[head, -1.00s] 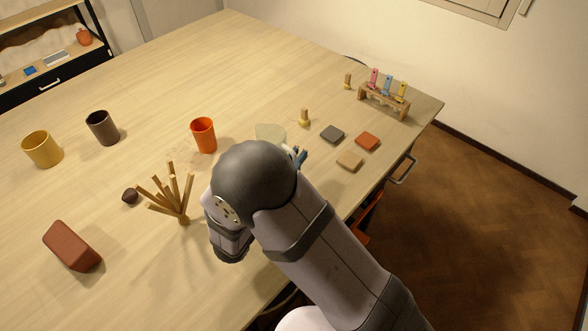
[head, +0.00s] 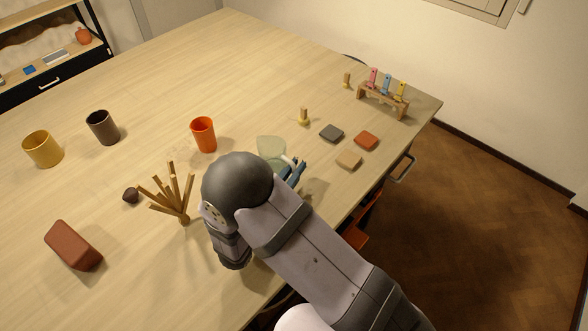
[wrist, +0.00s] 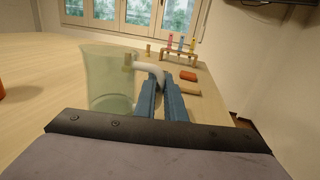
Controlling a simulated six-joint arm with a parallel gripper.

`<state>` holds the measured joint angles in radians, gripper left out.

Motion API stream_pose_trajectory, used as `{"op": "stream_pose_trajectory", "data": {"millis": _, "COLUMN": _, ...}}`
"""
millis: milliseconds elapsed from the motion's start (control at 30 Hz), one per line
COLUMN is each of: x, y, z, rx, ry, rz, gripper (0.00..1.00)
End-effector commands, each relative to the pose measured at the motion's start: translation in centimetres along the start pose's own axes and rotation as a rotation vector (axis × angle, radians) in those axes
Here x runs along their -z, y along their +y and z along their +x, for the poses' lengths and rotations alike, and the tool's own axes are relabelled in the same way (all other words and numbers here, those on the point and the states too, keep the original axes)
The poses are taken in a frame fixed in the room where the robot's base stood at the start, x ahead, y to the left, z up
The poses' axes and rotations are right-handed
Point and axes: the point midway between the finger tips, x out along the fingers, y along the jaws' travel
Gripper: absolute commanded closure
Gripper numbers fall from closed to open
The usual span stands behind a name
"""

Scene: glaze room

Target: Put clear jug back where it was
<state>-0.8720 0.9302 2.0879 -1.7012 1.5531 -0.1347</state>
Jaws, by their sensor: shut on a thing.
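The clear jug (head: 270,148) is pale greenish and see-through. It shows beyond my arm in the head view, its lower part hidden. In the wrist view the jug (wrist: 105,85) is on the left and looks about upright, with its pale handle on the right. My gripper (head: 296,165) has blue fingers, which also show in the wrist view (wrist: 160,88). They are shut on the handle. I cannot tell whether the jug's base touches the table.
The orange cup (head: 203,134) stands left of the jug, and the stick tree (head: 180,205) nearer. A wooden peg (head: 304,117), grey tile (head: 331,133), red tile (head: 366,140) and tan tile (head: 348,160) lie to the right. The far table (head: 230,60) is clear.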

Motion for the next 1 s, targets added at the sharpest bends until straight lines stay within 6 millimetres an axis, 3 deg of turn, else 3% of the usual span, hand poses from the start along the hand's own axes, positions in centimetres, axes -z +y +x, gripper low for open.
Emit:
{"op": "stream_pose_trajectory", "data": {"millis": 167, "x": 0.4, "y": 0.0, "z": 0.0, "rx": 0.0, "ry": -0.001, "rz": 0.0, "gripper": 1.0}}
{"op": "stream_pose_trajectory", "data": {"millis": 200, "x": 0.3, "y": 0.0, "z": 0.0, "rx": 0.0, "ry": 0.0, "rz": 0.0, "gripper": 0.81}}
{"op": "stream_pose_trajectory", "data": {"millis": 267, "x": 0.3, "y": 0.0, "z": 0.0, "rx": 0.0, "ry": 0.0, "rz": 0.0, "gripper": 0.72}}
{"op": "stream_pose_trajectory", "data": {"millis": 667, "x": -0.2, "y": 0.0, "z": 0.0, "rx": 0.0, "ry": 0.0, "rz": 0.0, "gripper": 0.72}}
{"op": "stream_pose_trajectory", "data": {"millis": 1000, "x": 0.3, "y": 0.2, "z": -4.7, "rx": -0.006, "ry": 0.0, "rz": 0.002, "gripper": 0.72}}
